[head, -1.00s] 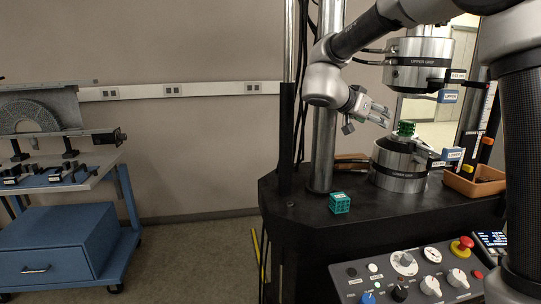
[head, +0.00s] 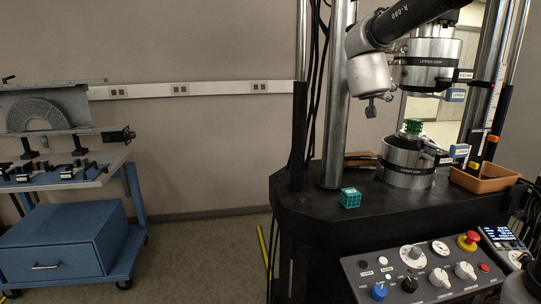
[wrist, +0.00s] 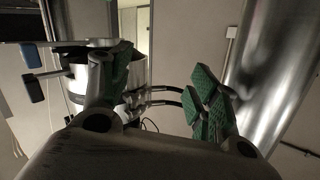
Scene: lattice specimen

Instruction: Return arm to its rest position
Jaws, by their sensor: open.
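My gripper (wrist: 162,88) shows in the wrist view with its two green-padded fingers spread wide and nothing between them. In the head view my arm's wrist is raised in front of the testing machine, left of the upper grip (head: 430,65); the fingers are hidden there. A green lattice specimen (head: 413,126) sits on top of the lower grip (head: 407,165), apart from my arm. A teal lattice cube (head: 350,198) stands on the black machine table (head: 320,215).
A steel column (head: 337,110) stands just left of my arm. An orange-brown tray (head: 485,178) is at the right of the table. A control panel (head: 425,275) is in front. A blue cart (head: 60,240) stands at the left, with open floor between.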

